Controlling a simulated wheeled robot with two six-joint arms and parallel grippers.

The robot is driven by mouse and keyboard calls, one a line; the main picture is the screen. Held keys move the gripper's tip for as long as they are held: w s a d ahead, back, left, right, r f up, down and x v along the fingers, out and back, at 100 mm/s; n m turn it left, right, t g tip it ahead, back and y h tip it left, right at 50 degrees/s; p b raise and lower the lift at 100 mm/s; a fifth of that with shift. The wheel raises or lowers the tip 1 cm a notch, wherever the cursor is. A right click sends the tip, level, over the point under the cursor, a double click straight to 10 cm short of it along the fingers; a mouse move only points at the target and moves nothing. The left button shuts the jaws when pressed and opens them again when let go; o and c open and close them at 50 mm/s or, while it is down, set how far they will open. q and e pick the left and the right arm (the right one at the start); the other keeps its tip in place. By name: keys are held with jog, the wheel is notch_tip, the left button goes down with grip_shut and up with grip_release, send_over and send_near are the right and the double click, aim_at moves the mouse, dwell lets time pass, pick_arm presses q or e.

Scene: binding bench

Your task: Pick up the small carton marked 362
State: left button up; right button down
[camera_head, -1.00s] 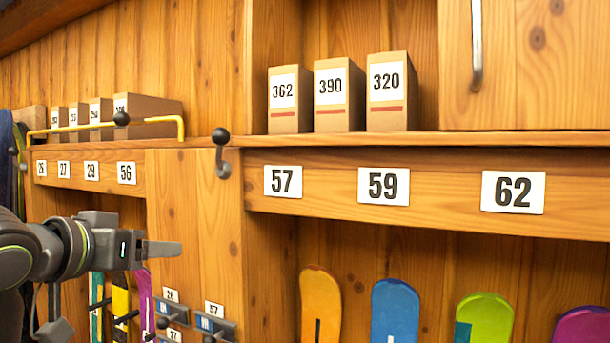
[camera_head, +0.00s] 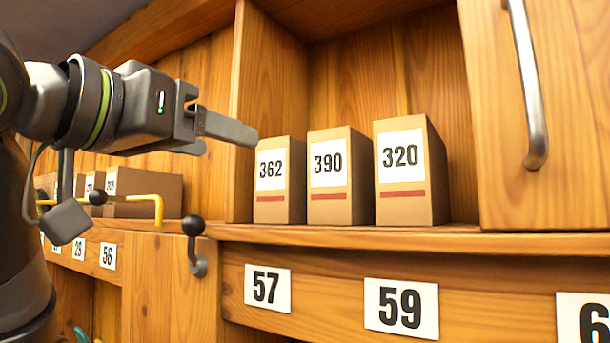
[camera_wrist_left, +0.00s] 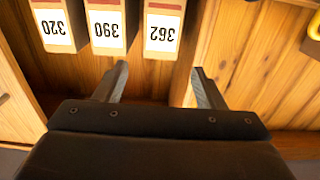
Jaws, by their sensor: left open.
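The small carton marked 362 (camera_head: 271,205) stands upright on the shelf, at the left end of a row of three tan cartons. In the left wrist view the same carton (camera_wrist_left: 162,30) shows upside down, just beyond the gap between my fingers. My left gripper (camera_head: 228,128) is up at the left of the niche, its tips in front of and slightly above the carton's top left. In the left wrist view the left gripper (camera_wrist_left: 157,76) has its two fingers spread with nothing between them. My right gripper is not in view.
Cartons 390 (camera_head: 329,205) and 320 (camera_head: 402,205) stand close beside it on the right. A wooden divider (camera_head: 262,90) bounds the niche on the left. A dark-knobbed hook (camera_head: 194,245) juts below the shelf. A cabinet door with a metal handle (camera_head: 530,90) is at right.

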aim_at(271, 153)
pick_arm(q)
jog(key=p+x, duration=0.3)
jog(key=x, duration=0.5)
jog(key=shift+d, duration=0.2)
jog(key=shift+w+d+p, duration=0.35)
jog(key=shift+w+p, duration=0.05)
jog(key=shift+w, duration=0.15)
jog(key=shift+w+r+p, duration=0.1)
jog(key=shift+w+p, duration=0.05)
jog(key=shift+p, duration=0.15)
jog(key=p+x, duration=0.3)
jog(key=x, duration=0.1)
jog(key=shift+w+a+r, duration=0.1)
jog(key=shift+r, duration=0.05)
jog(key=shift+w+d, duration=0.25)
jog(key=shift+w, duration=0.05)
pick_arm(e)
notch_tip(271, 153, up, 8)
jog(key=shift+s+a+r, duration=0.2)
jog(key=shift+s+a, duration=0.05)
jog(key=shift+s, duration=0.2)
pick_arm(q)
jog(key=shift+c, duration=0.3)
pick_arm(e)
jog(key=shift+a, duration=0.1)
pick_arm(q)
jog(key=c, duration=0.8)
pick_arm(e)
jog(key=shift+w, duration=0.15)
